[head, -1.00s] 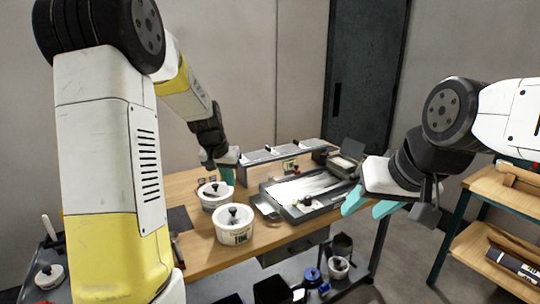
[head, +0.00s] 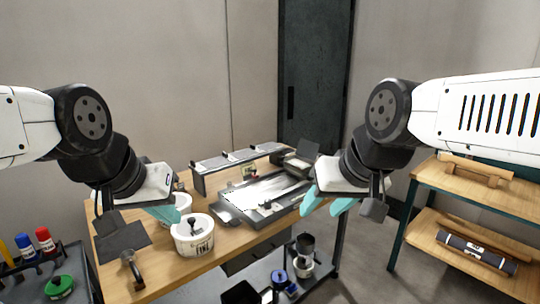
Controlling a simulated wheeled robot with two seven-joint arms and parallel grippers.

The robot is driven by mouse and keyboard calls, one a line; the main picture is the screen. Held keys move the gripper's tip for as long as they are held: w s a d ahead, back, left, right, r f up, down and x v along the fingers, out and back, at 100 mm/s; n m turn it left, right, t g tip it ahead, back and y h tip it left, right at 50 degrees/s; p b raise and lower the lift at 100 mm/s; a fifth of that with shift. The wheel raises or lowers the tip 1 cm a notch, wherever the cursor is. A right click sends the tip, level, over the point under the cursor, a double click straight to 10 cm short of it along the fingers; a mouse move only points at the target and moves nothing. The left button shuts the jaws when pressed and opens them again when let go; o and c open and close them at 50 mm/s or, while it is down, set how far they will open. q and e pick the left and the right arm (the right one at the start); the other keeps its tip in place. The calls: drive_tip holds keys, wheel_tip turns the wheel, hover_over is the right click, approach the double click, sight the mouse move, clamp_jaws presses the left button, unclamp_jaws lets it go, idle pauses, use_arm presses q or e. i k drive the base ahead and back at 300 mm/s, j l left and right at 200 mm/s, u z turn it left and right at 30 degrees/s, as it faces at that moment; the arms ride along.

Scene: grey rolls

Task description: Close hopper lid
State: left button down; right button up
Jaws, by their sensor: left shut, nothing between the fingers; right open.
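A dark hopper-like box (head: 297,163) stands at the back right of the wooden table. A dark flat panel (head: 307,150), which looks like its lid, stands raised at its back edge. My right gripper (head: 325,203) is open and empty, with teal fingers apart. In the picture it is in front of and below the box, over the right end of the grey tray machine (head: 262,197). My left gripper (head: 167,212) is shut and empty at the left of the table, partly in front of a white pot. Neither gripper appears to touch the lid.
A white lidded pot (head: 194,238) marked FINE stands at the table front; another white pot (head: 181,202) is partly hidden behind my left gripper. A long grey shelf (head: 232,162) lines the back. A wooden rack (head: 465,190) stands right. Colored bottles (head: 44,240) stand lower left.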

sight(309, 150)
drive_tip(key=z, duration=0.55)
drive_tip(key=i+l, duration=0.25)
drive_tip(key=i, duration=0.25)
drive_tip(key=i+l+u, duration=0.1)
drive_tip(key=i+l, duration=0.2)
drive_tip(key=i, duration=0.2)
drive_tip(key=i+l, duration=0.3)
drive_tip(key=i, duration=0.15)
drive_tip(key=i+l+u, duration=0.1)
drive_tip(key=i+l, duration=0.2)
drive_tip(key=i, duration=0.2)
